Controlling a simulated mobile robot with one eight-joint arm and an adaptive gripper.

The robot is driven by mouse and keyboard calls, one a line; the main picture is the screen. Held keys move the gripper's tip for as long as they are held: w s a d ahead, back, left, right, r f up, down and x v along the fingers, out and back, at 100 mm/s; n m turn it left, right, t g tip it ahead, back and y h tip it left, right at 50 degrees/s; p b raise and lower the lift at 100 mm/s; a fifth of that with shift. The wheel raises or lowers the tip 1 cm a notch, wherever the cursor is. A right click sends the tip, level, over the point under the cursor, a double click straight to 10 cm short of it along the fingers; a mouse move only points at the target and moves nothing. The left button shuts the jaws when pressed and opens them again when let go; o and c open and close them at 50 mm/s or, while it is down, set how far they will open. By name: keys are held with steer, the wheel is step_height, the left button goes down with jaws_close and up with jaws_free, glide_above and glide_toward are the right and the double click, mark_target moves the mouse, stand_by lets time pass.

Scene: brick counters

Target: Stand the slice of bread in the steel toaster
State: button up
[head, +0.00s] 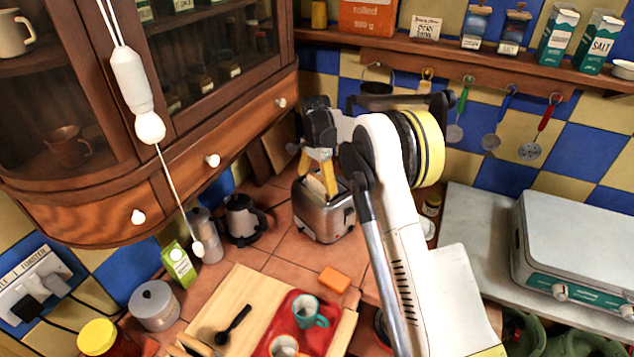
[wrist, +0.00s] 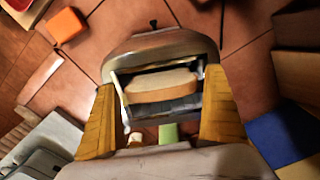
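The steel toaster (head: 325,220) stands on the tiled counter below my gripper (head: 319,180). The slice of bread (wrist: 160,87) shows in the wrist view with its pale edge upward, in the slot opening of the toaster (wrist: 160,45). In the head view the bread (head: 316,187) shows only in part between the yellow fingers. My gripper (wrist: 160,82) is open over the toaster, with a finger to each side of the bread and visible gaps between. How deep the bread sits is hidden.
A dark kettle (head: 243,220) and a moka pot (head: 207,238) stand left of the toaster. An orange block (head: 334,279), a cutting board (head: 213,303) and a red tray (head: 268,329) with cups lie in front. Utensils hang behind; a wooden cabinet (head: 170,180) overhangs the left.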

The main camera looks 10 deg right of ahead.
step_height(320, 180, up, 12)
stand_by(0.6)
steer(key=shift+s+a, duration=0.1)
steer(key=s+d+r+n+t+b, duration=0.1)
steer(key=s+r+n+t+b, duration=0.2)
steer(key=s, duration=0.8)
steer(key=s+d+r+n+t+b, duration=0.1)
steer(key=s+r+n+b, duration=0.3)
steer(key=s, duration=0.6)
steer(key=s+f+n+t+b, duration=0.1)
steer(key=s+f+n+b, duration=0.1)
steer(key=s+f, duration=0.5)
steer(key=s+f+n+t+b, duration=0.2)
steer(key=s+f, duration=0.5)
steer(key=s, duration=0.5)
steer(key=n+b, duration=0.1)
steer(key=b, duration=0.1)
steer(key=shift+s+d+b, duration=0.25)
steer(key=shift+d+b, duration=0.1)
